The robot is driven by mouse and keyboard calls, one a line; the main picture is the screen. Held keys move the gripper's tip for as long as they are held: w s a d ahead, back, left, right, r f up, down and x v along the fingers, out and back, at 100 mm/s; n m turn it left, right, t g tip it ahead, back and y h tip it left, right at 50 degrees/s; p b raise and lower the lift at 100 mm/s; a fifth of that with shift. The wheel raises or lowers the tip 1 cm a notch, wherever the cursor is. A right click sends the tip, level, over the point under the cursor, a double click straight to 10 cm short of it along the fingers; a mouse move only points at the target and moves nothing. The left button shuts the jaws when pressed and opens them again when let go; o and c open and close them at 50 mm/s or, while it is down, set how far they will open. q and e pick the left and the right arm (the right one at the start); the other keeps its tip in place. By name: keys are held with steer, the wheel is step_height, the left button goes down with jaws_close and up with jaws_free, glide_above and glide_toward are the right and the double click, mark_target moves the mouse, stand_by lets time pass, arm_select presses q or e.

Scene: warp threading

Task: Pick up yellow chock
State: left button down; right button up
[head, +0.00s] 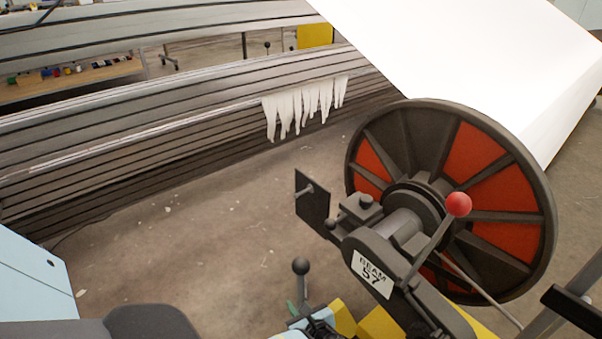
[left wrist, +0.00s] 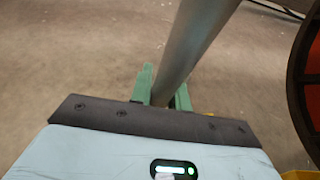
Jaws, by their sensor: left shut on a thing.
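A yellow chock (head: 344,318) shows at the bottom of the head view, partly cut off by the frame edge and covered by my gripper. A grey rod with a black ball knob (head: 301,266) stands up beside it and looks like its handle; where they join is hidden. My left gripper (head: 300,311) is at the lower part of this rod. In the left wrist view the green fingers of my left gripper (left wrist: 164,97) are shut on the thick grey rod (left wrist: 195,45), one finger on each side. My right gripper is not in view.
A beam with a large black and red flange (head: 490,190) stands close on the right, its lever ending in a red ball (head: 458,204). A dark plate (head: 312,200) juts out to its left. A long slatted rail (head: 130,155) runs behind.

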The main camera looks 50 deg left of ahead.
arm_select(q)
steer(key=s+r+p, duration=0.1)
steer(key=s+p, duration=0.5)
steer(key=s, duration=0.8)
steer(key=shift+a+r, duration=0.3)
steer(key=shift+a, duration=0.05)
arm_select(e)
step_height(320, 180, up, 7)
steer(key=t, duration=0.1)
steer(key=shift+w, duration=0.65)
